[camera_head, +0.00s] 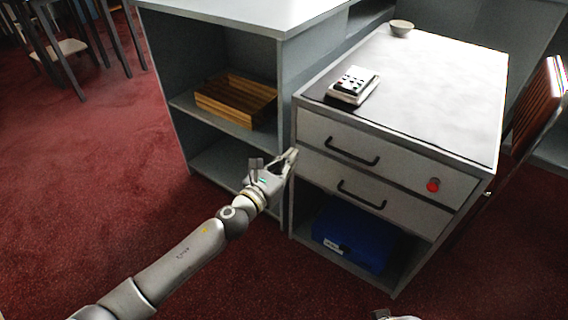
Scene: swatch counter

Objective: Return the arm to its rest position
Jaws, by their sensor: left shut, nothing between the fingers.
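My left arm comes in from the bottom left and reaches up toward the grey drawer cabinet (315,141). My left gripper (284,160) is shut and empty. In the picture its fingers lie just left of the cabinet's front left edge, in front of the shelf unit. I cannot tell whether they touch the cabinet. The upper drawer (390,160) and the lower drawer (380,194) both look shut, each with a dark bar handle.
A calculator-like device (354,84) and a small bowl (401,28) stand on the cabinet top. A blue box (355,235) sits in the open bay below. The shelf unit (284,90) holds a wooden crate (235,98). Red carpet (90,190) lies clear at left.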

